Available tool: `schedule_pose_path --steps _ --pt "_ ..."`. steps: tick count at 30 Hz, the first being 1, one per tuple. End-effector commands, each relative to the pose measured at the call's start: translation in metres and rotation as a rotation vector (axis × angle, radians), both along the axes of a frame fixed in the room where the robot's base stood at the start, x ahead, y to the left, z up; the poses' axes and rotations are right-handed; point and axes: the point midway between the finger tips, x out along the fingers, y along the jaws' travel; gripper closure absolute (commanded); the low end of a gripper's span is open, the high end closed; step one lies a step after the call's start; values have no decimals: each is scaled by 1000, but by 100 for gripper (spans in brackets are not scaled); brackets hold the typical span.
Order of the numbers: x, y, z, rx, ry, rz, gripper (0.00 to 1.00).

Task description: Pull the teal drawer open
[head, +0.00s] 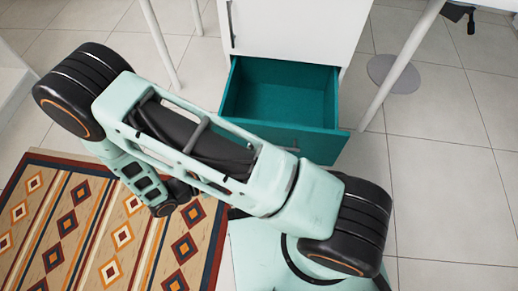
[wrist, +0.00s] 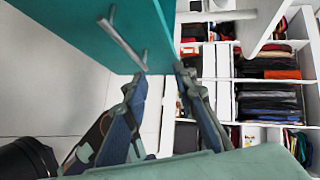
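The teal drawer (head: 330,143) is pulled well out of the lower part of a white cabinet in the head view, and its visible interior is empty. My arm covers part of its front. In the wrist view the teal drawer front (wrist: 160,35) fills the upper left, with a grey bar handle (wrist: 122,42) on it. My gripper (wrist: 158,74) is open, its two fingers apart with a gap between the tips. The handle's near end lies close to the left fingertip; I cannot tell if they touch. The gripper is hidden in the head view.
The white cabinet (head: 290,30) stands behind the drawer, with white table legs (head: 400,68) on both sides. A patterned rug (head: 100,230) lies at the left. Shelves of folded clothes (wrist: 268,100) show in the wrist view.

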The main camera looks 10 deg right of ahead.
Motion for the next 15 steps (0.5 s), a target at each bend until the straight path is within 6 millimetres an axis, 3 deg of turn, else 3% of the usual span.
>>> schedule_pose_path --steps 15 --pt "-16 33 5 2 -1 1 75"
